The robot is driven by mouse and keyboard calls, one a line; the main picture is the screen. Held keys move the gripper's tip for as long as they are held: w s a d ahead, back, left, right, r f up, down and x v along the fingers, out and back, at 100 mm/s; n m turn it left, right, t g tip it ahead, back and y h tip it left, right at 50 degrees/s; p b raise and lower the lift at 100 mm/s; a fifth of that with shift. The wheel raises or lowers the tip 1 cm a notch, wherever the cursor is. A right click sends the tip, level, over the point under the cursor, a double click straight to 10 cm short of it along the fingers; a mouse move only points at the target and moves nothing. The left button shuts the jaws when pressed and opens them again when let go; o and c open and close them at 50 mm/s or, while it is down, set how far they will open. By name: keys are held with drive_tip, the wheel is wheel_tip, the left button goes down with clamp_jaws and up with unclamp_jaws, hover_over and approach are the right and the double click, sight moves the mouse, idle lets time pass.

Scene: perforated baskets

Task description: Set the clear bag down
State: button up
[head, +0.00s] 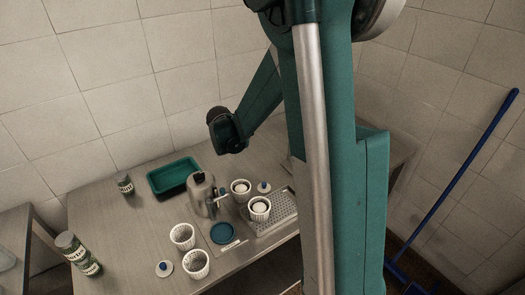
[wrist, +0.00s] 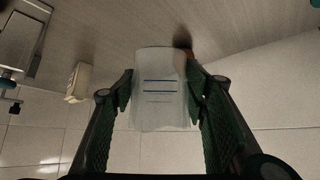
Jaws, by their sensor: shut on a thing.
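The clear bag (wrist: 160,92), see-through with blue lines across it, is in the wrist view, between the two green fingers of my gripper (wrist: 160,80). The fingers press on its left and right sides, so my gripper is shut on it. The bag appears held in front of a grey surface and a tiled wall; whether it touches anything beneath cannot be told. In the head view I cannot make out the bag or my gripper; my own arm and column cover the right-middle part of the scene.
The metal table (head: 105,211) carries a teal tray (head: 172,178), a grey pressing machine (head: 201,195), several white perforated baskets (head: 182,237), a blue disc (head: 224,233) and a perforated grate (head: 285,207). A blue-handled tool (head: 455,180) leans right.

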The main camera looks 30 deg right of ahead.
drive_tip(key=d+m+g+h, duration=0.2)
drive_tip(key=d+m, duration=0.3)
drive_tip(key=d, duration=0.9)
drive_tip(key=shift+s+r+g+h, duration=0.3)
drive_tip(key=shift+s+g, duration=0.1)
drive_tip(key=shift+g, duration=0.2)
drive_tip(key=shift+f, duration=0.1)
drive_tip(key=shift+f+b, duration=0.3)
drive_tip(key=shift+f, duration=2.75)
drive_tip(key=shift+f+b, duration=0.3)
drive_tip(key=shift+f, duration=1.55)
drive_tip(key=shift+f, duration=0.15)
drive_tip(key=o, duration=0.7)
